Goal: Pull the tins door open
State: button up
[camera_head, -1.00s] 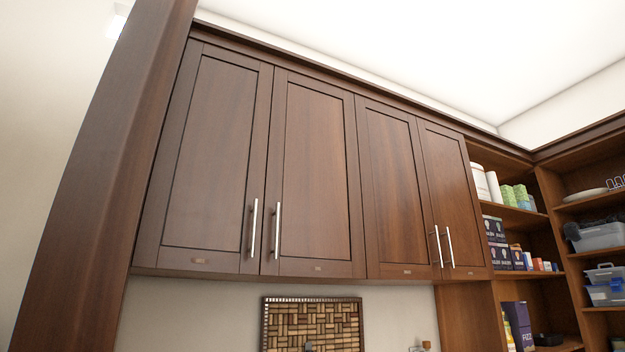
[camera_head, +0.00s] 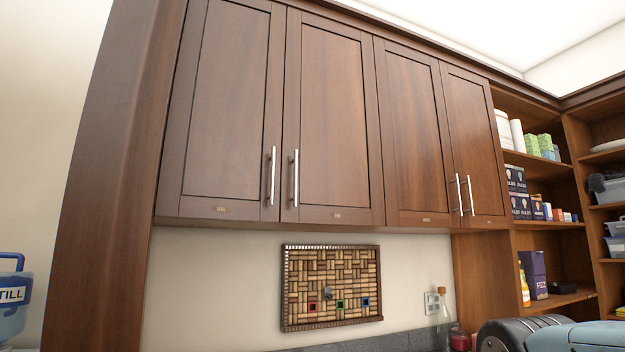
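A row of dark wood wall-cabinet doors hangs in the upper middle. The far-left door (camera_head: 230,110), the second door (camera_head: 328,120), the third door (camera_head: 411,130) and the far-right door (camera_head: 473,140) all look shut. Each has a small label at its bottom edge, too small to read, so I cannot tell which is the tins door. Upright silver bar handles sit in pairs: the far-left door's handle (camera_head: 272,176), the second door's handle (camera_head: 295,178), the third door's handle (camera_head: 459,194) and the far-right door's handle (camera_head: 470,195). My gripper is not in view.
A cork board (camera_head: 331,270) hangs below the doors. A bottle (camera_head: 440,325) stands below right. Open shelves (camera_head: 545,225) with boxes stand at right. A thick wood post (camera_head: 110,180) rises at left, with a blue water bottle (camera_head: 12,305) beyond. My arm shows at bottom right.

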aim_at(331, 169)
jog(key=u, duration=0.6)
jog(key=i, duration=0.1)
jog(key=z, duration=2.45)
jog(key=k, duration=1.05)
jog(key=u, duration=1.4)
jog(key=i, duration=1)
